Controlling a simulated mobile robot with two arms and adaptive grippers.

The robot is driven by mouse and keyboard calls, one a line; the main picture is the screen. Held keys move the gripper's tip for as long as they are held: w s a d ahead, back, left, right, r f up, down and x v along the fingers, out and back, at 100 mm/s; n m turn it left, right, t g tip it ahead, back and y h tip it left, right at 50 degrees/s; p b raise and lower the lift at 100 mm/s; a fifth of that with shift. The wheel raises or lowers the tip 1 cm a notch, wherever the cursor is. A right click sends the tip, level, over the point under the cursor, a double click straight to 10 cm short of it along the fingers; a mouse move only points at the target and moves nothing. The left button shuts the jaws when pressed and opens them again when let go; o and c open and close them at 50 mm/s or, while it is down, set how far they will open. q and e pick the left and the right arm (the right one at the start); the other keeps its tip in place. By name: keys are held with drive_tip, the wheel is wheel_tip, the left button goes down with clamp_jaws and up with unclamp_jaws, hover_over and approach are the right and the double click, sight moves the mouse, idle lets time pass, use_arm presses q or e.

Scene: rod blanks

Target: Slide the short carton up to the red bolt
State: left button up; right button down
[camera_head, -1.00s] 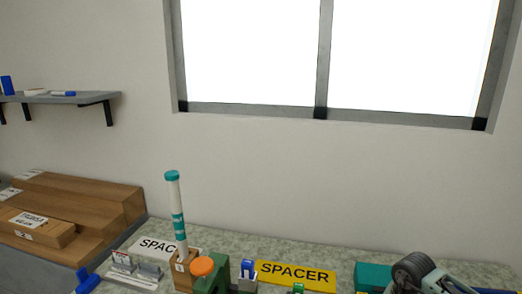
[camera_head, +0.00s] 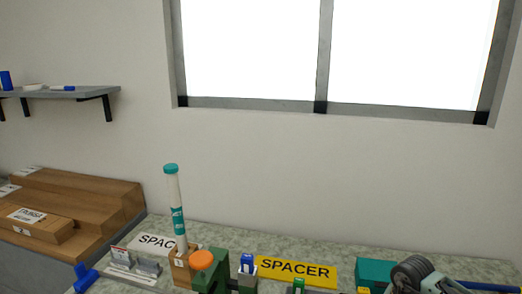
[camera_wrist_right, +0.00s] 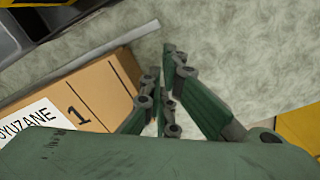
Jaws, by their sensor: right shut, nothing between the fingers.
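In the right wrist view, my right gripper (camera_wrist_right: 165,85) is shut and empty, its dark green fingers together above the speckled worktop. A brown carton (camera_wrist_right: 108,88) with a white label and a "1" lies just left of the fingers. I cannot tell whether it touches them or whether it is the short carton. In the head view, a small labelled carton (camera_head: 36,229) lies on larger cartons at the left. No red bolt can be made out. My left gripper is not in view.
A white tube with teal cap (camera_head: 176,205) stands tilted in a brown block (camera_head: 180,259). Beside it are an orange round cap (camera_head: 201,260) and a yellow SPACER sign (camera_head: 296,270). A teal box (camera_head: 376,273) is at right. A wall shelf (camera_head: 60,92) is at left.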

drive_tip(key=shift+a, duration=0.1)
drive_tip(key=shift+w+a, duration=0.3)
drive_tip(key=shift+a, duration=0.95)
drive_tip(key=shift+w+a, duration=0.35)
drive_tip(key=shift+a, duration=0.95)
drive_tip(key=shift+w+a, duration=0.3)
drive_tip(key=shift+a, duration=0.95)
drive_tip(key=shift+w+a+b, duration=0.2)
drive_tip(key=shift+a, duration=0.7)
drive_tip(key=shift+w+a+b, duration=0.15)
drive_tip(key=shift+w+a, duration=0.1)
drive_tip(key=shift+a, duration=0.65)
drive_tip(key=shift+w+a+b, duration=0.2)
drive_tip(key=shift+a, duration=0.7)
drive_tip(key=shift+s+d+r+p, duration=0.2)
drive_tip(key=shift+d+r+p, duration=0.35)
drive_tip(key=shift+d, duration=0.25)
drive_tip(key=shift+s+d+r+p, duration=0.2)
drive_tip(key=shift+d+r+p, duration=0.3)
drive_tip(key=shift+d, duration=0.25)
wheel_tip(320, 180, up, 10)
drive_tip(key=p, duration=0.6)
drive_tip(key=shift+p, duration=0.4)
